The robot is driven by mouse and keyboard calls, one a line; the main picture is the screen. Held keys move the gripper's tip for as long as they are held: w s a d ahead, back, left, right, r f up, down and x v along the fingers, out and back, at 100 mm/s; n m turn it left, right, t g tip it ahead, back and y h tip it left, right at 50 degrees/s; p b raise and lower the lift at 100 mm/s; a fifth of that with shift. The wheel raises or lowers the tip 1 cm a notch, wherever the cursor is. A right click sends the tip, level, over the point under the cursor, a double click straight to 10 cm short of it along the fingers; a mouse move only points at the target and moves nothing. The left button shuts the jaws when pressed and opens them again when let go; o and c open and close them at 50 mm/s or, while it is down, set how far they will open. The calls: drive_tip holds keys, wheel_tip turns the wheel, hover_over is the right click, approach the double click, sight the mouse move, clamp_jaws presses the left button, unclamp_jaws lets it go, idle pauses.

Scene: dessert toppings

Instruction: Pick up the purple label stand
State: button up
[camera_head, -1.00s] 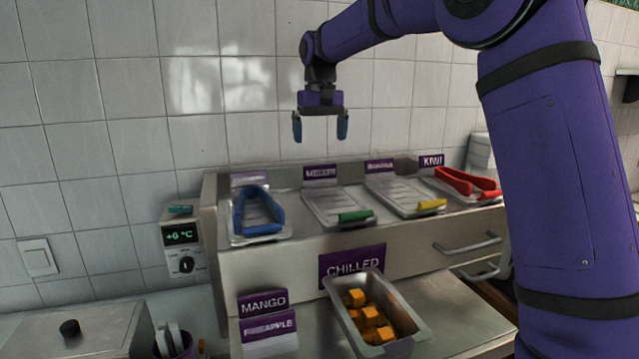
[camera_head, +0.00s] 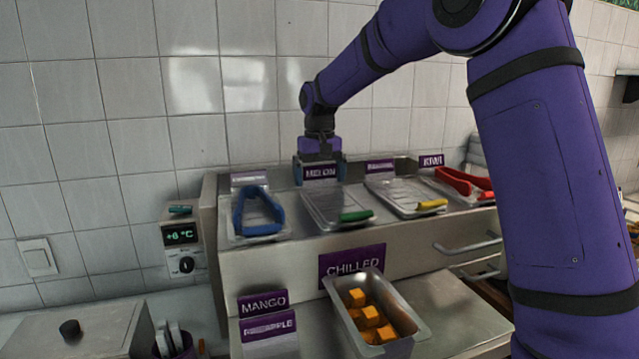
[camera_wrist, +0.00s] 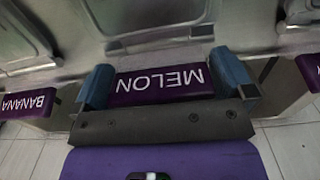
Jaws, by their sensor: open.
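The purple label stand marked MELON (camera_head: 320,173) stands at the back edge of the steel counter, behind the tray with the green-handled tool. It also shows in the wrist view (camera_wrist: 165,86), its lettering upside down. My gripper (camera_head: 319,168) is down at this label and open. In the wrist view its two blue fingers (camera_wrist: 166,80) stand one at each end of the label, with narrow or no visible gaps. Other purple label stands include BANANA (camera_head: 380,166), KIWI (camera_head: 431,160), MANGO (camera_head: 263,303), PINEAPPLE (camera_head: 269,326) and a blurred one at the left (camera_head: 248,178).
Topping trays line the counter, with blue tongs (camera_head: 258,211), a green handle (camera_head: 356,216), a yellow handle (camera_head: 432,204) and red tongs (camera_head: 462,182). A CHILLED sign (camera_head: 351,261) hangs on the front above a pan (camera_head: 411,327) of orange cubes. The tiled wall is close behind.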

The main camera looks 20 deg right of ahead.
drive_tip(key=c, duration=0.8)
drive_tip(key=shift+o, duration=0.2)
drive_tip(key=shift+r, duration=0.1)
